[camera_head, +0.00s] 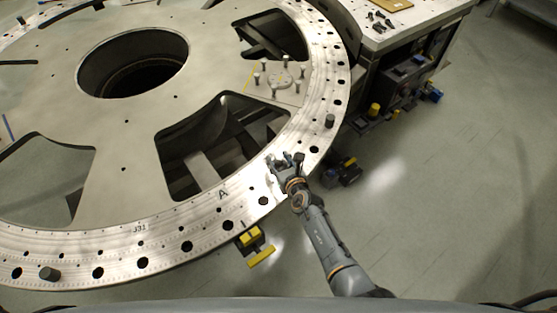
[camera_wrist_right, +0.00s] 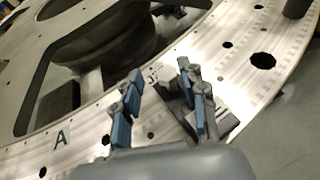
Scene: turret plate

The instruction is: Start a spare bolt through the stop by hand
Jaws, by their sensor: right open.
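The large round turret plate (camera_head: 140,190) has a bright, drilled outer ring. My right gripper (camera_head: 281,161) is over this ring. In the right wrist view its two blue-padded fingers (camera_wrist_right: 160,103) are spread apart, with no bolt seen between them. A grey metal block, perhaps the stop (camera_wrist_right: 228,121), sits on the ring beside and partly behind the right-hand finger. Its hole and any bolt in it cannot be made out. Small dark parts, possibly spare bolts (camera_head: 380,22), lie on the bench at the top right. My left gripper is not in view.
Dark cylinders stand on the ring, one to the right (camera_head: 330,120) and one at lower left (camera_head: 50,273). The plate has large cutouts. The bench (camera_head: 425,14) stands beyond its right edge.

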